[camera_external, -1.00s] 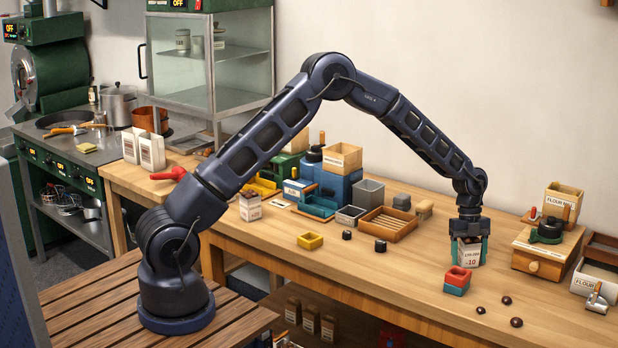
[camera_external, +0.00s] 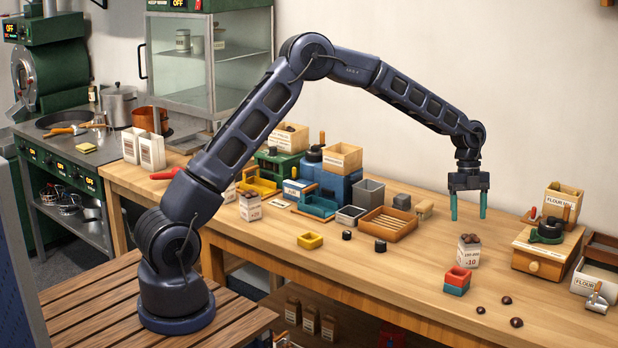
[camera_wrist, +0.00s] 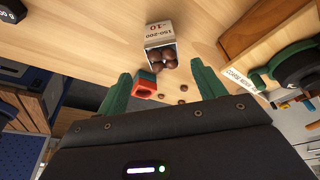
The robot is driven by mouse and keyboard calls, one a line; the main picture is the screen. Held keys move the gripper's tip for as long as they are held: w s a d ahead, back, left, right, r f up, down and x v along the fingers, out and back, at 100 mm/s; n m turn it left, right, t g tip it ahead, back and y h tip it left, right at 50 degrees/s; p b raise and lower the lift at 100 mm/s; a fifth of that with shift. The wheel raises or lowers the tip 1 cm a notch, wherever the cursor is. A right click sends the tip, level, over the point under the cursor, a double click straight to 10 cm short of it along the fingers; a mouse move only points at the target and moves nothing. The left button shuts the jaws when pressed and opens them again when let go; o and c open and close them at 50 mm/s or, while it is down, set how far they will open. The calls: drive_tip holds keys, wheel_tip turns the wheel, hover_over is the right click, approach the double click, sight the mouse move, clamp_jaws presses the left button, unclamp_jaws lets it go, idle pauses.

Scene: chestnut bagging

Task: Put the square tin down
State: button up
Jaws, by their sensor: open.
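A white square container (camera_external: 467,254) marked "-10", likely the square tin, stands upright on the wooden workbench and is full of brown chestnuts. In the wrist view the container (camera_wrist: 159,33) is apart from the fingers, beyond their tips. My gripper (camera_external: 469,214) is open and empty, above and slightly behind the container in the external view. Its two green fingers also show in the wrist view (camera_wrist: 160,74), spread wide with nothing between them.
A red square cup (camera_external: 459,273) sits on a teal one (camera_external: 455,289) close to the container's front left. Several loose chestnuts (camera_external: 506,300) lie to the front right. A wooden tray (camera_external: 388,223) stands to the left, a wooden grinder box (camera_external: 540,264) to the right.

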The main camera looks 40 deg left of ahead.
drive_tip(key=s+a+r+n+t+y, duration=0.1)
drive_tip(key=s+a+r+n, duration=0.35)
drive_tip(key=a+r, duration=0.35)
drive_tip(key=s+a+r+n+t, duration=0.2)
drive_tip(key=s+a+r+n, duration=0.2)
drive_tip(key=s+a+r, duration=0.45)
drive_tip(key=s+a+r+n+t+y, duration=0.1)
drive_tip(key=s+a+r+n, duration=0.35)
drive_tip(key=a, duration=0.65)
drive_tip(key=s+a+n+t, duration=0.1)
drive_tip(key=s+a+n, duration=0.6)
drive_tip(key=s, duration=0.6)
drive_tip(key=s+a+n+t, duration=0.2)
drive_tip(key=s+a+n, duration=0.4)
drive_tip(key=s+a, duration=0.4)
drive_tip(key=s, duration=0.2)
drive_tip(key=shift+s+a+f+n, duration=0.15)
drive_tip(key=shift+s+a+n, duration=0.15)
drive_tip(key=shift+s+n, duration=0.1)
drive_tip(key=shift+o, duration=0.4)
drive_tip(key=shift+w, duration=0.15)
